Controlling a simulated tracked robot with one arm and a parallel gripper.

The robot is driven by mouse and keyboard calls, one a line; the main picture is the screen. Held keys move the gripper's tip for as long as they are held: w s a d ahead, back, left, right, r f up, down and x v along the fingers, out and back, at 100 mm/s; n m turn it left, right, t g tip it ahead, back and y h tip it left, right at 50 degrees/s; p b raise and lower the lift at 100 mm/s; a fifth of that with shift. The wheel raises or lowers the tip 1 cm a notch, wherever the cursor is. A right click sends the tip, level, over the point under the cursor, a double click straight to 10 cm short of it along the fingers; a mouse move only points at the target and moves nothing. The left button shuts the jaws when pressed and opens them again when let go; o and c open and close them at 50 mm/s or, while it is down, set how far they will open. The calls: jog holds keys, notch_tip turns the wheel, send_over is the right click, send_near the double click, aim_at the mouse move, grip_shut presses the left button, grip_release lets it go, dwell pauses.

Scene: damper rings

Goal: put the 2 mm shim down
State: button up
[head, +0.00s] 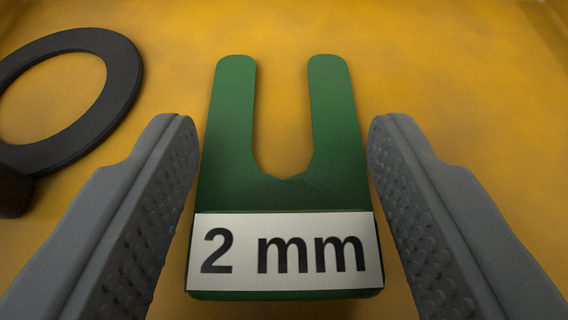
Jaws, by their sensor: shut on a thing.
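The 2 mm shim (285,196) is a green U-shaped plate with a white "2 mm" label across its near end. Its two prongs point away from me, with an open slot between them. My gripper (284,122) is shut on the shim, with one grey, studded finger along each side edge. The shim lies level between the fingers over a yellow surface. I cannot tell whether its underside touches that surface.
A black flat ring (122,80) lies on the yellow surface (450,90) at the upper left, partly out of frame. A dark object (12,192) shows at the left edge, just below the ring. The yellow surface beyond the shim and to the right is clear.

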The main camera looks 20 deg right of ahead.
jog(key=shift+f, duration=0.15)
jog(key=o, duration=1)
jog(key=v, duration=1.3)
jog(key=shift+s+a+p, duration=0.1)
jog(key=shift+s+p, duration=0.25)
jog(key=shift+p, duration=0.05)
grip_shut()
dwell(0.4)
dwell(0.4)
